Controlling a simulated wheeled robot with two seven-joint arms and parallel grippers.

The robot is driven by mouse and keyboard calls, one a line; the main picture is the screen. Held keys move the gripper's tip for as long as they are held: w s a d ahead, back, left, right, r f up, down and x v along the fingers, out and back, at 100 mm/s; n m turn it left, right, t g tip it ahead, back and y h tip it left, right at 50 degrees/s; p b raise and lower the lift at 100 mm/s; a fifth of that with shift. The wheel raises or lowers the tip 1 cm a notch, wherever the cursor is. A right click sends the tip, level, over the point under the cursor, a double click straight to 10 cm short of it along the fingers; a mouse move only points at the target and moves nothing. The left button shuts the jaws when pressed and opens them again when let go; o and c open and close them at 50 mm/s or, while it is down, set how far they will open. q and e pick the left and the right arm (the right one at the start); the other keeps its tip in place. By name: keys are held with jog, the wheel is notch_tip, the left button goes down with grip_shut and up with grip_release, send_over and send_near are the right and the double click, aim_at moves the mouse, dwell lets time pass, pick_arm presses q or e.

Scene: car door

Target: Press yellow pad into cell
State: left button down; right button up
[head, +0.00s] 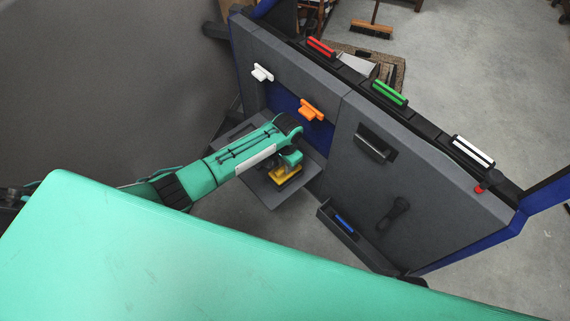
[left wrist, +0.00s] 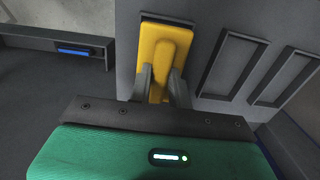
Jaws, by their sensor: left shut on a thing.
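The yellow pad (head: 286,173) is low on the inner side of the car door, at the grey panel that juts out there. In the left wrist view the yellow pad (left wrist: 163,48) lies over a dark-framed cell (left wrist: 150,16), whose rim shows behind its far end. I cannot tell whether the pad is inside the frame or just above it. My left gripper (head: 288,163) is shut on the pad, with one finger on each side of it in the left wrist view (left wrist: 162,85). Two empty framed cells, a nearer one (left wrist: 209,62) and a farther one (left wrist: 257,75), lie to the right. My right gripper is not in view.
The grey car door (head: 352,195) carries a white clip (head: 262,73), an orange clip (head: 311,109) and a dark handle (head: 375,146). Red, green (head: 390,93) and white-striped pieces sit along its top edge. A door pocket (head: 349,231) holds a blue piece (head: 344,223). Open floor lies below.

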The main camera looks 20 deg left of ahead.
pick_arm(q)
jog(key=shift+p, duration=0.45)
dwell(0.7)
jog(key=shift+p, duration=0.35)
jog(key=shift+p, duration=0.4)
dwell(0.4)
jog(key=shift+f+b, duration=0.6)
jog(key=shift+f, duration=0.85)
jog(key=c, duration=1.2)
grip_release()
